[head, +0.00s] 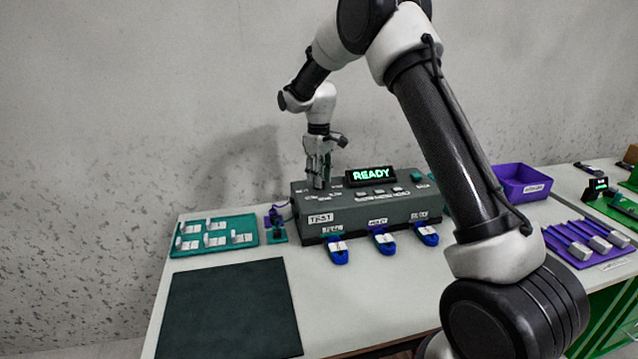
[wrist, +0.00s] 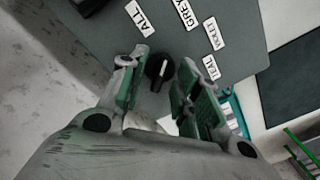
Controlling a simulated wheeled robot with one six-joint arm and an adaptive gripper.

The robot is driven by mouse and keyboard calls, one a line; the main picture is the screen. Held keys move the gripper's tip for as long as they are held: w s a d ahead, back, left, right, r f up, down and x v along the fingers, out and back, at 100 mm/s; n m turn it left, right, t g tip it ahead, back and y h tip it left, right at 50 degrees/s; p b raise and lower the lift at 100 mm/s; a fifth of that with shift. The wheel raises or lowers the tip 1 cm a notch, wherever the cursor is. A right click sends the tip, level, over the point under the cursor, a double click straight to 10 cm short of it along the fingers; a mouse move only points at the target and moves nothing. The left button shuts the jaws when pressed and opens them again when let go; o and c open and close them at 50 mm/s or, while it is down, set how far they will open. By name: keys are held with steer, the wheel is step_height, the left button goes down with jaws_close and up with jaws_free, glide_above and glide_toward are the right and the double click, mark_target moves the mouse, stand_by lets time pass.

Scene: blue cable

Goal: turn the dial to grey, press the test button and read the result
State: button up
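The dial (wrist: 160,72) is a black round knob with a white pointer line, seen in the wrist view. Labels ALL (wrist: 140,18), GREY (wrist: 184,14), VIOLET and TEAL are set around it; the pointer leans up toward the GREY side, its exact setting unclear. My gripper (wrist: 158,82) is open, one finger on each side of the dial, with gaps visible. In the head view my gripper (head: 319,182) points down over the left end of the grey-green test box (head: 365,220), hiding the dial. The lit display (head: 371,174) reads READY in green. I cannot clearly pick out the test button.
Several blue connectors (head: 385,242) stick out along the box front. A teal board (head: 215,236) and a dark mat (head: 230,310) lie to the left. A purple bin (head: 520,182) and a purple rack (head: 588,243) stand right.

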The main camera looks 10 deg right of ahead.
steer(key=shift+r, duration=2.95)
steer(key=shift+m, duration=0.4)
steer(key=shift+m+g, duration=0.5)
steer(key=shift+m, duration=0.1)
steer(key=s+f, duration=0.2)
steer(key=s, duration=0.1)
steer(key=s+d+f, duration=0.1)
steer(key=shift+s+d, duration=0.1)
steer(key=shift+s, duration=0.2)
steer(key=s+d+r+m+t, duration=0.1)
steer(key=s+d+r, duration=0.3)
steer(key=s, duration=0.8)
steer(key=s+d+r+m+t, duration=0.2)
steer(key=s+d+r, duration=0.3)
steer(key=s, duration=0.8)
steer(key=s+d+r+m+t, duration=0.2)
steer(key=s+r, duration=0.4)
steer(key=s, duration=0.6)
steer(key=d+m, duration=0.1)
steer(key=d, duration=0.1)
steer(key=shift+s+d+r, duration=0.2)
steer(key=shift+d, duration=0.15)
